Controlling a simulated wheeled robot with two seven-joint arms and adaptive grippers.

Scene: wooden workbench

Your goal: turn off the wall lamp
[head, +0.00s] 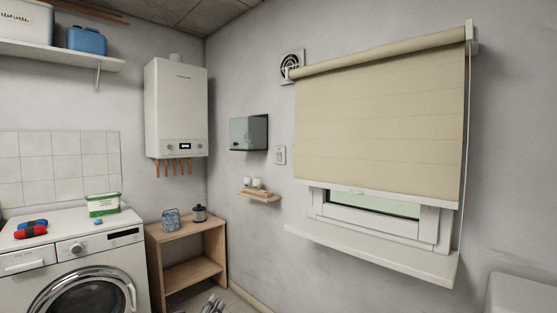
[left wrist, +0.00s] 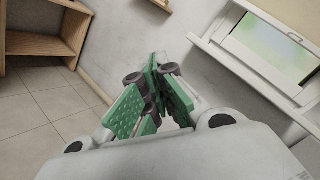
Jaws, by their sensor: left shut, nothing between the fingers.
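A dark, glassy box (head: 248,133) is fixed to the wall left of the window; it may be the wall lamp, but I cannot tell for sure, and no glow shows on it. A small white wall switch (head: 280,154) is just right of it; its rocker position is too small to tell. My right gripper is not in view.
A small wooden shelf (head: 260,196) with white items sticks out below the box. A window sill (head: 375,256) juts out at the right, under a beige blind (head: 380,120). A wooden shelf unit (head: 187,257) and a washing machine (head: 75,265) stand at the left.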

